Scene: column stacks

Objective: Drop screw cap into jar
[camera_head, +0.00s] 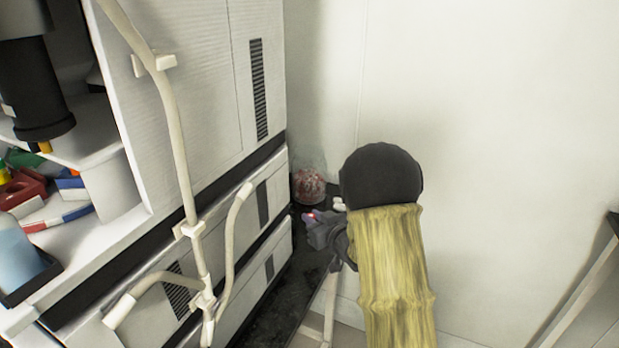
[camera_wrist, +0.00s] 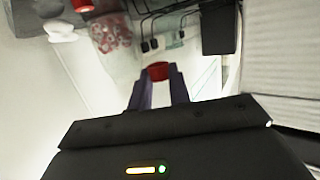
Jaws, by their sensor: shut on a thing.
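My gripper (camera_wrist: 158,82) has two purple fingers, shut on a small red screw cap (camera_wrist: 158,70) at their tips. In the head view my gripper (camera_head: 312,222) is partly hidden behind my arm, with a small red spot at its tip. A clear jar with red pieces or a red pattern (camera_head: 308,187) stands behind the gripper, by the wall. The jar also shows in the wrist view (camera_wrist: 110,36) at the upper left, apart from the cap. I cannot make out its opening.
A small white object (camera_head: 338,204) is beside the jar. White cabinets with cream pipes (camera_head: 185,180) stand close on the left, and a bare white wall (camera_head: 490,130) is on the right. The wrist view shows another red object (camera_wrist: 82,5) and a black box (camera_wrist: 218,28).

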